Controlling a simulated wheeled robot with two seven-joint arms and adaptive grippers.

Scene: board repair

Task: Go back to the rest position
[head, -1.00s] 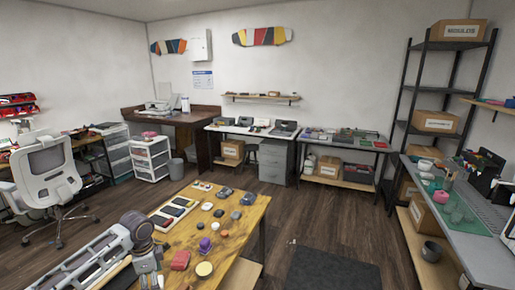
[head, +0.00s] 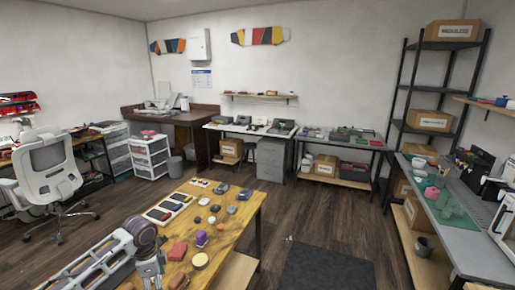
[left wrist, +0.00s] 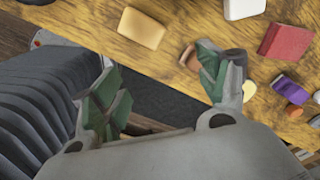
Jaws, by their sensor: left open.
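My left gripper (head: 150,272) is at the near left end of the wooden table (head: 232,235), with its arm coming in from the left. In the left wrist view the left gripper (left wrist: 162,85) is open, its two green-padded fingers spread with nothing between them. The table edge and dark floor show beyond the gap. A small brown piece (left wrist: 187,55) lies right by one finger; I cannot tell if they touch. A tan block (left wrist: 142,28), a red block (left wrist: 286,40) and a purple piece (left wrist: 290,89) lie on the table nearby. My right gripper is not in view.
The table holds a pale tray (head: 155,214) with dark devices and several small pieces. An office chair (head: 50,170) stands at left. A grey workbench (head: 478,255) runs along the right side. A dark mat (head: 325,270) lies on open floor between table and workbench.

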